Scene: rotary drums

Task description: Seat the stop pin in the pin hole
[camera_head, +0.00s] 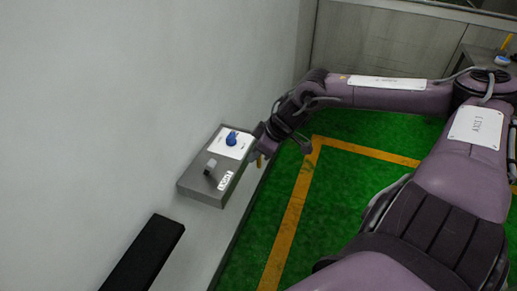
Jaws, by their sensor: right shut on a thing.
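A grey box (205,189) juts from the wall near the middle of the view. On its top are a white plate with a blue knob (232,138), a small dark grey block (210,167) and a white label strip (225,180). My right gripper (264,144) is at the right edge of the box, beside the white plate. It is shut on a small yellow piece, seemingly the stop pin (259,160), which shows just below the fingers. The pin hole cannot be made out. My left gripper is not in view.
A black ledge (145,255) sticks out from the wall at the lower left. Green floor (340,190) with a yellow line (295,210) lies open right of the box. A grey bench (484,62) with small yellow and blue items stands at the upper right.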

